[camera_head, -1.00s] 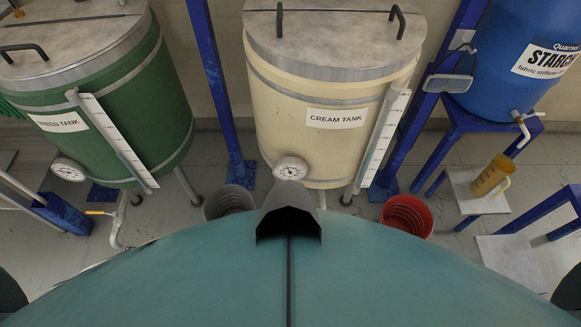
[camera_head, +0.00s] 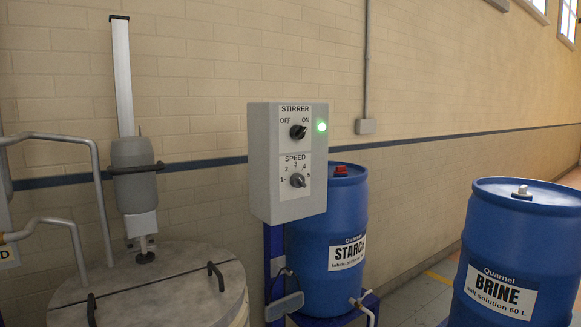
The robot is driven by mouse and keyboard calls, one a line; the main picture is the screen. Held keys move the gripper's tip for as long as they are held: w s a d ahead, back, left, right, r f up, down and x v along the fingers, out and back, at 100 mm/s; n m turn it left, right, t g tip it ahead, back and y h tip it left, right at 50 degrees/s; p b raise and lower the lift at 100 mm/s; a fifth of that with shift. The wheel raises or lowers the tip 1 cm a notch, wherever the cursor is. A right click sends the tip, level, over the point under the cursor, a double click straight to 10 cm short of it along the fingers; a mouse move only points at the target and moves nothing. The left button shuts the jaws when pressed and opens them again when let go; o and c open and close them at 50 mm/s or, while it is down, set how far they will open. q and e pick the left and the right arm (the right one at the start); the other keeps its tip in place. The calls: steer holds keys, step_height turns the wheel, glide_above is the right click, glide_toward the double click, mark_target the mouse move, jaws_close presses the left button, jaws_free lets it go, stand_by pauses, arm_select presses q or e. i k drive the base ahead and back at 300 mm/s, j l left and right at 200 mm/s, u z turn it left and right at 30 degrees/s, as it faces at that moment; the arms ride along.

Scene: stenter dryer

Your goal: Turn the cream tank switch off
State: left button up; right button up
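A grey control box (camera_head: 260,160) stands on a blue post in the middle of the view. Its upper black knob (camera_head: 298,131) is under the label STIRRER, between OFF and ON, and appears turned toward ON. A green lamp (camera_head: 321,127) beside it is lit. A lower knob (camera_head: 298,180) sits under the label SPEED, with a numbered scale. The grey lid of the tank (camera_head: 150,285) is at the lower left, with a stirrer motor (camera_head: 134,165) on a shaft above it. Its name label is out of view. Neither of my grippers is in view.
A blue STARCH drum (camera_head: 345,215) stands behind and right of the box. A blue BRINE drum (camera_head: 515,245) is at the far right. Bent grey pipes (camera_head: 95,160) rise at the left.

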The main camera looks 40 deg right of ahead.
mark_target(297, 132)
steer(key=i+l+z, duration=0.1)
steer(key=z, duration=0.25)
steer(key=i+l+z, duration=0.1)
steer(key=z, duration=0.2)
steer(key=i+l+z, duration=0.1)
steer(key=z, duration=0.25)
